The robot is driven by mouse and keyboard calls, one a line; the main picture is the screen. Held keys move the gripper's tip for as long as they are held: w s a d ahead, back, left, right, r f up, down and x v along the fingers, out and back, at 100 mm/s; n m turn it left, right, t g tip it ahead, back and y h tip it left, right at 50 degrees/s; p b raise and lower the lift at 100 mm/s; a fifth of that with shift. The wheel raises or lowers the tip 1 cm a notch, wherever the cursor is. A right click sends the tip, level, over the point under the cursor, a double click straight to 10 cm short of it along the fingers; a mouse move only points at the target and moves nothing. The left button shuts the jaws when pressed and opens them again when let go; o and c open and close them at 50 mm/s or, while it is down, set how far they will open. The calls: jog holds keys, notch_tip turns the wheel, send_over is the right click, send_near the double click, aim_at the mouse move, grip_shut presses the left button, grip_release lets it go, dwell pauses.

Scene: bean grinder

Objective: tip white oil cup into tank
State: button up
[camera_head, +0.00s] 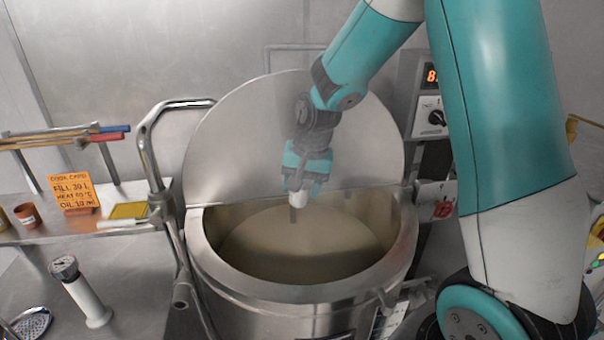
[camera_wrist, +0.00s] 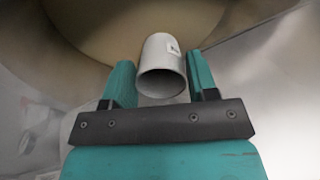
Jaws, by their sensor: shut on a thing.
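The white oil cup (camera_wrist: 161,55) is between the two teal fingers of my gripper (camera_wrist: 161,80) in the wrist view. Its open rim faces the wrist camera, and a small label shows on its side. In the head view the cup (camera_head: 298,199) shows as a small white shape below my gripper (camera_head: 300,186). My gripper is shut on the cup and is over the open tank (camera_head: 205,255). The tank holds a pale beige mass (camera_head: 300,245). Whether any oil is in or leaving the cup cannot be told.
The tank's round lid (camera_head: 235,140) stands raised behind the opening. A bent metal handle (camera_head: 150,150) rises at the tank's left. A shelf on the left holds an orange card (camera_head: 75,192), a brown cup (camera_head: 27,215) and a yellow pad (camera_head: 129,210). A control box (camera_head: 432,110) is behind right.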

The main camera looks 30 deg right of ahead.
jog(key=g+p, duration=0.2)
jog(key=p, duration=0.1)
jog(key=shift+r+h, duration=0.35)
jog(key=shift+h, duration=0.05)
jog(key=shift+r+p, duration=1.6)
jog(key=shift+r, duration=0.15)
